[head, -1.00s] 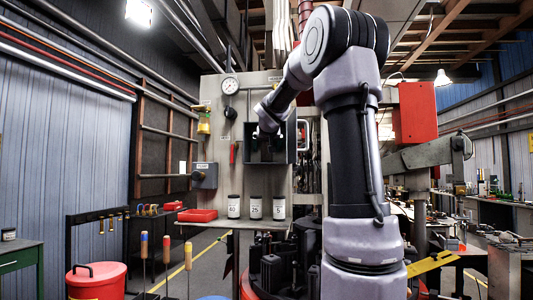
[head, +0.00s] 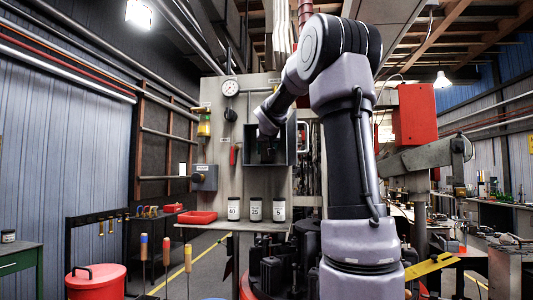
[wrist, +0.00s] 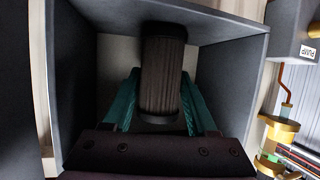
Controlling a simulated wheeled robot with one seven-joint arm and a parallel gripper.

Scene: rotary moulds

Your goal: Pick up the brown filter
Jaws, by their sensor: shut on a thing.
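The brown filter (wrist: 161,58) is a ribbed dark cylinder with a darker end cap, inside a grey open box (wrist: 232,80) in the wrist view. My gripper (wrist: 160,84) has its teal fingers on both sides of the filter and is shut on it. In the head view, my gripper (head: 267,148) reaches into the box (head: 291,140) on the panel. The filter cannot be made out there behind the gripper. Whether the filter touches the box floor or back is unclear.
The box walls surround my fingers closely. A pump box (wrist: 297,32) and a brass-and-glass fitting (wrist: 275,140) are right of the box in the wrist view.

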